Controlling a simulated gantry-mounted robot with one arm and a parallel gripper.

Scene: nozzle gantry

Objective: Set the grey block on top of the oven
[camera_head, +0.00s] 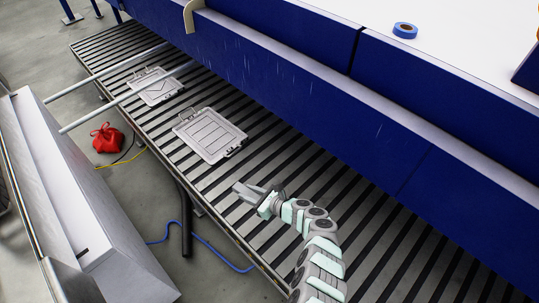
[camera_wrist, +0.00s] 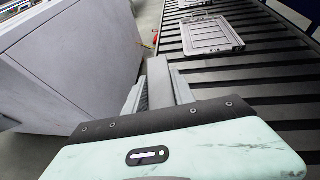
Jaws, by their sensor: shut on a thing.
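My gripper (camera_head: 258,194) is over the slatted conveyor, near its left edge, with the arm reaching in from the bottom. In the wrist view my gripper (camera_wrist: 160,82) is shut on a grey block (camera_wrist: 158,84), which shows as a narrow grey piece between the fingers. The block's far side and exact shape are hidden, and it blends with the grey fingers in the head view. No thing is clearly recognisable as the oven. A large pale grey metal box (camera_head: 100,215) stands at the left and also shows in the wrist view (camera_wrist: 65,65).
Two flat grey frames, a nearer one (camera_head: 211,135) and a farther one (camera_head: 157,87), lie on the slatted conveyor (camera_head: 375,235). A blue machine wall (camera_head: 300,90) runs along its right. A red bag (camera_head: 107,138) and a blue cable (camera_head: 212,246) lie on the floor.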

